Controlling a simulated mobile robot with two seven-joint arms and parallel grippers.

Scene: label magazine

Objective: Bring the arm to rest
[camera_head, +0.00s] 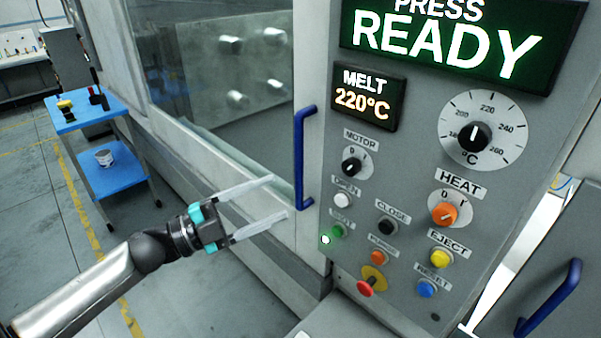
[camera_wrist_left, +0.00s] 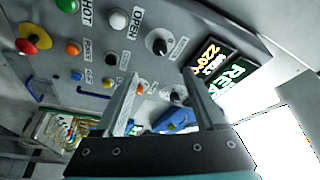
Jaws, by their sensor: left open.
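My left gripper (camera_head: 280,199) reaches in from the left in the head view, open and empty, with its two long pale fingers apart. It is in the air in front of the machine, left of the control panel (camera_head: 405,188). In the left wrist view the open fingers (camera_wrist_left: 160,92) point toward the panel with its buttons and knobs, and nothing is between them. My right gripper is in neither view.
A blue door handle (camera_head: 301,160) stands just beyond the fingertips. The panel carries a red emergency button (camera_head: 366,287), a green button (camera_head: 335,231) and an orange heat knob (camera_head: 443,213). A blue cart (camera_head: 110,172) stands at the left; the floor between is clear.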

